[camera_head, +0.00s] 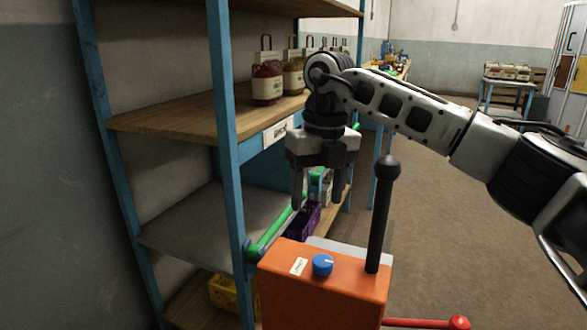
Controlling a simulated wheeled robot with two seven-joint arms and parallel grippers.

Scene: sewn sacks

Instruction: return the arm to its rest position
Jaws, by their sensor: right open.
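My right arm comes in from the right edge and bends over toward the shelf rack. My right gripper (318,198) points down with its two fingers apart and nothing between them. It hangs in front of the rack, above the back of an orange box (325,293). My left gripper is not in view.
A blue-framed rack (223,130) with wooden shelves stands at left. Red and beige sacks (267,82) stand on its upper shelf. The orange box has a blue knob (322,265) and a tall black lever (381,215). Open floor (450,240) lies at right.

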